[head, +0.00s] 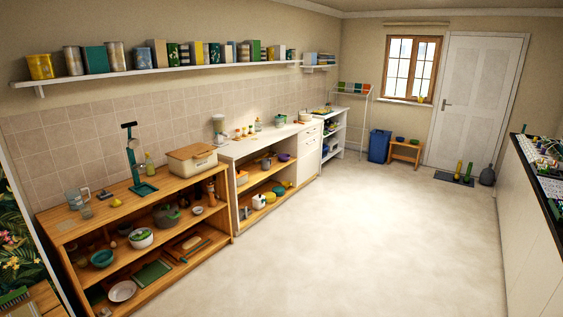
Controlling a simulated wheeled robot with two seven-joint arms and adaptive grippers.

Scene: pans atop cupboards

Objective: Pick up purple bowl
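A small purple bowl (284,157) appears to sit on the upper shelf of the open white cupboard (228,152) along the left wall. It is far from me and small in the head view, so its exact shape is hard to tell. Neither of my grippers is in view.
A wooden open shelf unit (62,222) stands nearer, holding a teal bowl (103,258), a grey pot (166,215) and other dishes. A dark-topped counter (520,185) runs along the right. A blue bin (379,146) stands at the back. The pale floor (370,240) between is clear.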

